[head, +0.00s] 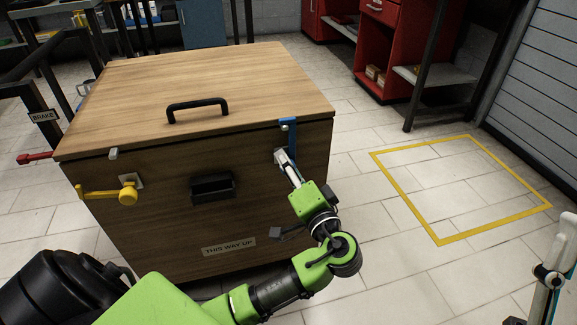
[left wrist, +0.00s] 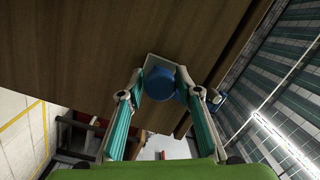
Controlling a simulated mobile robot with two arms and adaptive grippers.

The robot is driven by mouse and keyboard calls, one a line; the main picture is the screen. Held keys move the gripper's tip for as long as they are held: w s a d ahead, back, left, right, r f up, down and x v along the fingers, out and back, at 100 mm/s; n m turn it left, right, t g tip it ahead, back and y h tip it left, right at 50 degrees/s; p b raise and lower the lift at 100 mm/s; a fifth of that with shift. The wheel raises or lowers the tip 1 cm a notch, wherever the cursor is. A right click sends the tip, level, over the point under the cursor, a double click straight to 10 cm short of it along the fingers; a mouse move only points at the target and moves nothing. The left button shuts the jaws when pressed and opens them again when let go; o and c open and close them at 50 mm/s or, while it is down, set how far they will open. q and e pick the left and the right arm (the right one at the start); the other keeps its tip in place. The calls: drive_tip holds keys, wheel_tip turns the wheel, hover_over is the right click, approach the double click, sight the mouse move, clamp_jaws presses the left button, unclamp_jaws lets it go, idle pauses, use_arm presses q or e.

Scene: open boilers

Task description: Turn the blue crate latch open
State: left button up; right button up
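The wooden crate (head: 130,225) stands shut in the head view. Its blue latch (head: 289,130) is at the front's right end, with a blue strip upright across the lid seam. In the left wrist view the latch's round blue knob (left wrist: 160,84) sits on a pale plate. My left gripper (head: 283,158) is at the knob and hides it in the head view. In the left wrist view its two fingers (left wrist: 167,92) are spread on either side of the knob; contact is unclear. My right gripper (head: 553,275) shows only partly at the right edge.
A yellow latch handle (head: 120,192) sticks out at the crate's left front. A black handle (head: 198,108) is on the lid, and a recessed black grip (head: 212,187) is on the front. A yellow floor outline (head: 410,200) encloses clear floor to the right.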

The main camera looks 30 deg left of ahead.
use_arm(q)
clamp_jaws()
